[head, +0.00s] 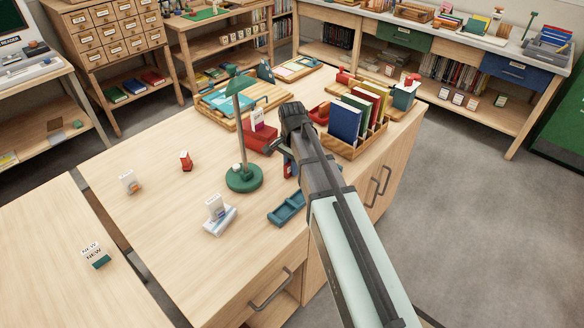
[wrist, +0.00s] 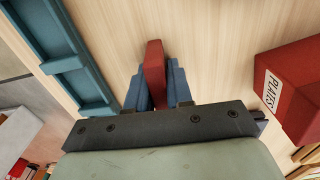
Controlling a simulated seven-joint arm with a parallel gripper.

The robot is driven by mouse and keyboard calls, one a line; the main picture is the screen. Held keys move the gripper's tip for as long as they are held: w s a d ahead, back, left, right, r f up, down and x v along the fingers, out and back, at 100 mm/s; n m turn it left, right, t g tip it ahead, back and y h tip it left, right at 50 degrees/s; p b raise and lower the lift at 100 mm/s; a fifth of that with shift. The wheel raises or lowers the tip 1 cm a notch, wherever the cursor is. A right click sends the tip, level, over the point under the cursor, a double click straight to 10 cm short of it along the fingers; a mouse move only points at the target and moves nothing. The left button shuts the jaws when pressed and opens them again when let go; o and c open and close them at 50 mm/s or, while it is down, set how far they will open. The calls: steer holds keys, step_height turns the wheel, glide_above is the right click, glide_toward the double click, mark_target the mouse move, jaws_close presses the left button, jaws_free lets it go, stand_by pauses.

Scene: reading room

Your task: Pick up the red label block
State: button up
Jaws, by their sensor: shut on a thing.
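My gripper (wrist: 154,95) is shut on a red block (wrist: 154,65), which stands up between its blue fingers in the wrist view. In the head view my gripper (head: 288,168) is over the wooden table, right of the green lamp, and mostly hides the block. I cannot tell whether the block touches the table. No lettering shows on the held block.
A teal tray (head: 287,208) lies close in front of my gripper. The green lamp (head: 243,178) stands left of it. A red box (wrist: 296,92) marked "PLATES" is close on the right in the wrist view. A wooden book rack (head: 342,147) stands to the right. The table's left part is mostly clear.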

jaws_close()
steer(key=shift+r, duration=0.1)
